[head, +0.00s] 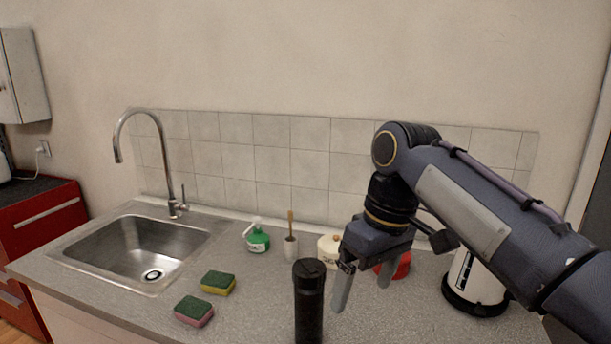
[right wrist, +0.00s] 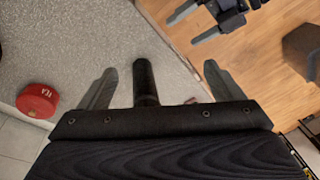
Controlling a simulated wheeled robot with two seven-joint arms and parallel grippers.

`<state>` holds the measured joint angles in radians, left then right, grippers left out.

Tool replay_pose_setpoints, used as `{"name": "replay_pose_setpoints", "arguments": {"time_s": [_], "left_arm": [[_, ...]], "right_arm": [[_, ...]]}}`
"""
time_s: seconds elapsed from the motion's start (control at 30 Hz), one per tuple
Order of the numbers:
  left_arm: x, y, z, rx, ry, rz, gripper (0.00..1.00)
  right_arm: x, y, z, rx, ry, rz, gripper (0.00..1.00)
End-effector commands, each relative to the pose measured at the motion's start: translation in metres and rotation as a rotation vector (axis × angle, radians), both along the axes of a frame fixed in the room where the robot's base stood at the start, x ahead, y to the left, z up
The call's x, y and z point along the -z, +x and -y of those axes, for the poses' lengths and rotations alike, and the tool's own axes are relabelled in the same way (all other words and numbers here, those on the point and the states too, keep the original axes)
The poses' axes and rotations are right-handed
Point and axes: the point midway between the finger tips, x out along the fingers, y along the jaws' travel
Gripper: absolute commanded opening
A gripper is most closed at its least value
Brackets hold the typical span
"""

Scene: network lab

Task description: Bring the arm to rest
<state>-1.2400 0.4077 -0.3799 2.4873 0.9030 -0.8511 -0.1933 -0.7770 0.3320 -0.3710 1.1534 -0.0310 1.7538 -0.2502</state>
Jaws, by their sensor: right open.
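My right arm comes in from the right in the head view. Its right gripper (head: 364,290) points down over the counter, with its fingers apart and nothing between them that I can see held. In the right wrist view the fingers of the right gripper (right wrist: 160,68) are spread wide. A black bottle (right wrist: 145,78) shows between them there, farther down; in the head view the black bottle (head: 309,305) stands upright left of the gripper. My left gripper (right wrist: 200,22) shows at the top of the right wrist view, fingers apart and empty, over the wooden floor.
The grey counter (head: 255,300) holds a sink (head: 135,250) with a tall tap, two sponges (head: 194,311) (head: 218,283), a green bottle (head: 257,238), a brush in a holder (head: 290,245), a cream container (head: 329,249), a red tin (right wrist: 37,100) and a white canister (head: 470,280).

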Motion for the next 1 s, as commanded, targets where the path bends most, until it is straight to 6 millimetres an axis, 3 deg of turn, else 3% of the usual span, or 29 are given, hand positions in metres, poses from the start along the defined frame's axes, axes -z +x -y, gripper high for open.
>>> {"name": "replay_pose_setpoints", "arguments": {"time_s": [0.17, 0.27, 0.43, 0.6, 0.7, 0.83, 1.0], "left_arm": [[-0.004, 0.003, -0.013, 0.07, -0.163, -0.171, 0.81], [-0.015, -0.003, -0.029, 0.135, -0.258, -0.262, 0.81], [-0.036, -0.033, -0.081, 0.229, -0.312, -0.381, 0.81], [-0.034, -0.083, -0.144, 0.204, -0.212, -0.499, 0.81], [-0.026, -0.111, -0.172, 0.15, -0.144, -0.573, 0.81], [-0.02, -0.135, -0.192, 0.093, -0.09, -0.644, 0.81], [-0.017, -0.142, -0.197, 0.078, -0.074, -0.666, 0.81]], "right_arm": [[0.023, -0.018, 0.05, 0.133, 0.109, 0.004, 0.87], [0.043, -0.04, 0.08, 0.24, 0.182, 0.023, 0.87], [0.089, -0.096, 0.114, 0.454, 0.291, 0.093, 0.87], [0.14, -0.148, 0.121, 0.652, 0.338, 0.183, 0.87], [0.165, -0.167, 0.12, 0.738, 0.343, 0.226, 0.87], [0.185, -0.181, 0.118, 0.801, 0.341, 0.259, 0.87], [0.19, -0.183, 0.117, 0.816, 0.34, 0.269, 0.87]]}}
